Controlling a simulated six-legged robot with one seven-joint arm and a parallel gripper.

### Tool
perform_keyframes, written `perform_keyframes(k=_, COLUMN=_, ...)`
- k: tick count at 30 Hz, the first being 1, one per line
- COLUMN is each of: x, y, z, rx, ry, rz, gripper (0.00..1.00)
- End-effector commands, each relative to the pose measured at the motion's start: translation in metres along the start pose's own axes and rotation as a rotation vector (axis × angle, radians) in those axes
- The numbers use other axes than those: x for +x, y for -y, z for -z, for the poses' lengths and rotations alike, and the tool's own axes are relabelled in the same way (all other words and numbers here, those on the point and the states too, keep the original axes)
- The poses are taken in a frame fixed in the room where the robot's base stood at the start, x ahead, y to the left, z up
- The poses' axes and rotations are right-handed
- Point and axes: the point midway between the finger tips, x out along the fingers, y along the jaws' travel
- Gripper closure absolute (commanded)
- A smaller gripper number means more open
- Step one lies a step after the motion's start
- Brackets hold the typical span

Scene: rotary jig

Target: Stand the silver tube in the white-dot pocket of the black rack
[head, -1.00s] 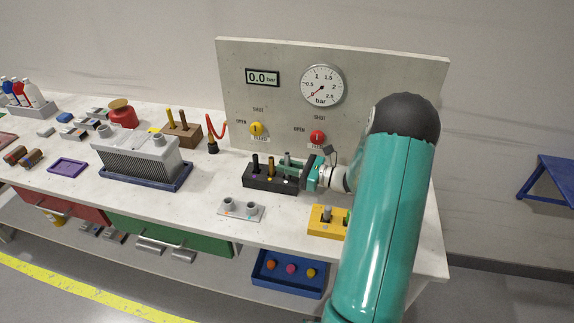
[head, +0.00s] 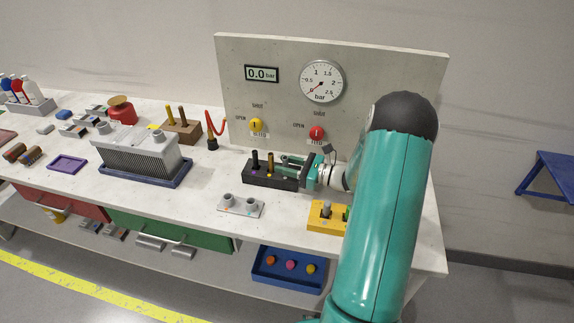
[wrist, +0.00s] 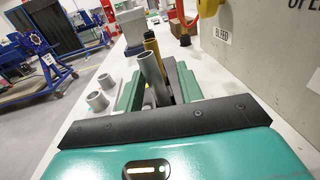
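The black rack (head: 262,182) stands on the bench below the grey panel, with a black tube (head: 255,160) and a gold tube (head: 270,163) upright in it. My gripper (head: 288,164) is at its right end. In the wrist view, the silver tube (wrist: 150,76) stands between my gripper's teal fingers (wrist: 155,92), tilted in the picture. The fingers look spread, with a dark gap right of the tube. The gold tube (wrist: 152,48) is just beyond it. The silver tube's foot and the white dot are hidden, so I cannot tell which pocket it is over.
A grey plate with two short sockets (head: 241,208) lies in front of the rack. A yellow block (head: 321,221) is at the right, partly behind my arm. The panel with the red valve (head: 317,133) rises close behind. A finned grey block (head: 140,158) stands at the left.

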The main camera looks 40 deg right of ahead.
Motion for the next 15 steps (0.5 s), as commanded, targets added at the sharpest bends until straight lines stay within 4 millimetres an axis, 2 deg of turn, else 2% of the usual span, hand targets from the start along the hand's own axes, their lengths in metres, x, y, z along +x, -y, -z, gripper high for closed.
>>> perform_keyframes(k=6, x=-0.004, y=0.001, z=-0.013, rx=-0.002, ry=0.0, rz=0.002, gripper=0.63)
perform_keyframes(k=15, x=-0.069, y=0.001, z=-0.012, rx=0.0, ry=-0.001, rz=0.004, gripper=0.63)
